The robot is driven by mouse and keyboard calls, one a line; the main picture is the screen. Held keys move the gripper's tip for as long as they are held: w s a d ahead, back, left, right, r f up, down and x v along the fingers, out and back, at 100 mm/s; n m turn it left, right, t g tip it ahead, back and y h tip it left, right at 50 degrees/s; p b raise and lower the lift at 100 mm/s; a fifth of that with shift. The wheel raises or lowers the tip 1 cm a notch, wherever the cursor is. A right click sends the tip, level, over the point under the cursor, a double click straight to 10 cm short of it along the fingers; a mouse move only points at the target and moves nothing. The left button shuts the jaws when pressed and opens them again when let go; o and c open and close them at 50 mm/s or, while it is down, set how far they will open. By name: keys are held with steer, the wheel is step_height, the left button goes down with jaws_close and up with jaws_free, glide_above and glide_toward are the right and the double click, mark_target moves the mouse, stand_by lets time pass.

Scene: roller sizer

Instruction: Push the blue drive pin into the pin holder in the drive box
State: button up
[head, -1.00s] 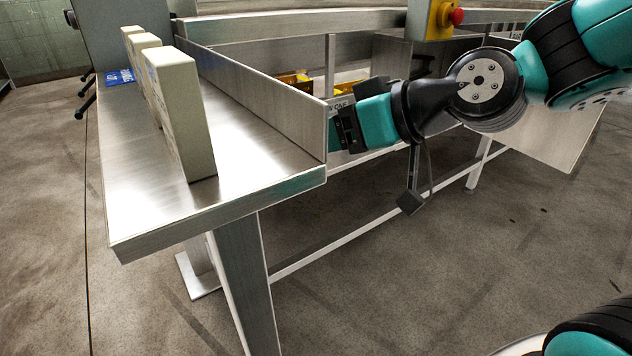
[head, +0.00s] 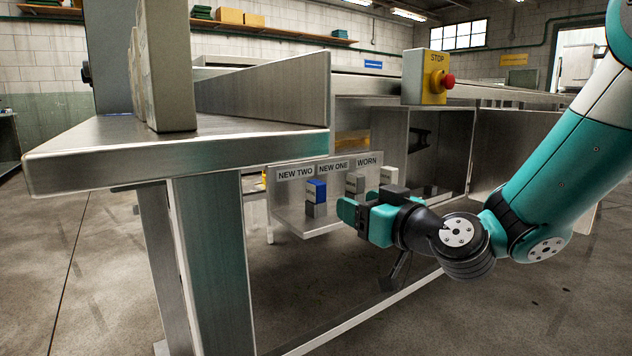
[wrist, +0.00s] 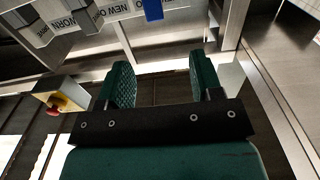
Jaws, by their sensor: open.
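A small blue block (head: 317,189) with a grey lower part stands on a metal labelled rack (head: 292,222), under the NEW TWO and NEW ONE labels. It may be the drive pin; I cannot tell for sure. A blue piece (wrist: 153,9) also shows at the top edge of the wrist view. My gripper (head: 355,213) is in front of the rack, to the right of the blue block. Its two green fingers are apart and empty in the wrist view (wrist: 164,78). I cannot make out the pin holder or identify the drive box.
Grey blocks (head: 355,183) stand on the rack by the NEW ONE and WORN labels. A steel shelf (head: 110,150) with pale upright blocks (head: 168,65) is at left. A yellow STOP box (head: 426,77) with a red button sits above open metal bays. Floor is clear below.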

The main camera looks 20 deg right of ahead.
mark_target(318, 182)
steer(key=p+x, duration=0.9)
steer(key=shift+w, duration=0.2)
steer(key=p+x, duration=0.4)
steer(key=shift+w+d+r+p, duration=0.15)
steer(key=shift+w+r+p, duration=0.15)
steer(key=shift+p, duration=0.1)
steer(key=shift+w+f, duration=0.15)
steer(key=shift+w, duration=0.25)
steer(key=c, duration=1)
